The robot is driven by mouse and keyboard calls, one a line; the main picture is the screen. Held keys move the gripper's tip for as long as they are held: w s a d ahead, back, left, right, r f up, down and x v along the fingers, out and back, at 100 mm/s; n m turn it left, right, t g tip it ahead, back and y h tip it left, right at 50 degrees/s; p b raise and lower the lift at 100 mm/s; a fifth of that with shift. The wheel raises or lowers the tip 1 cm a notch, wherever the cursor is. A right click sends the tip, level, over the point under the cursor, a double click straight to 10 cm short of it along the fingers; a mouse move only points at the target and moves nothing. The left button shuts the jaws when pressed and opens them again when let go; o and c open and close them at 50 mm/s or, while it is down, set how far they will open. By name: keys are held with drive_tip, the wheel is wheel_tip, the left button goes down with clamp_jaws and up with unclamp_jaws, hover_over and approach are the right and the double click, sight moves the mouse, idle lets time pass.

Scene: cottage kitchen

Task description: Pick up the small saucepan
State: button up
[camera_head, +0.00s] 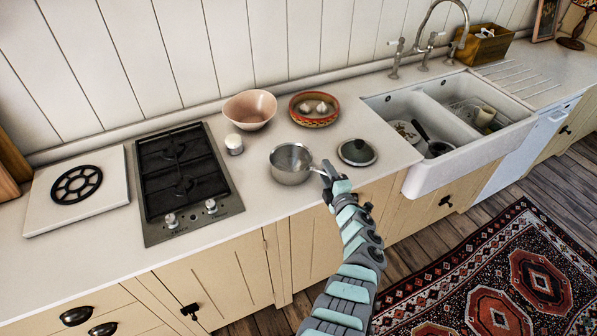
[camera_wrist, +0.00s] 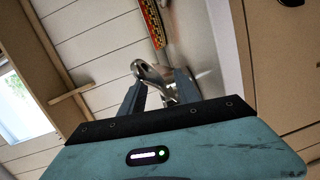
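The small saucepan (camera_head: 290,178) is a shiny metal pan standing upright on the countertop, right of the hob. Its handle points right toward my gripper (camera_head: 328,170), which is at the handle's end. In the wrist view, the two fingers of my gripper (camera_wrist: 160,82) stand apart, with the metal handle (camera_wrist: 146,72) at and between their tips. I cannot tell whether either finger touches it. The pan's bowl is not clearly made out in the wrist view.
A dark round lid (camera_head: 357,152) lies just right of the handle. A white jar (camera_head: 234,145), a pink bowl (camera_head: 249,108) and a patterned red bowl (camera_head: 315,120) stand behind the pan. The hob (camera_head: 225,205) is left and the sink (camera_head: 470,163) right. Bare counter lies in front.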

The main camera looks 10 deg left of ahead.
drive_tip(key=shift+w+a+f, duration=0.1)
clamp_jaws()
idle(0.4)
idle(1.1)
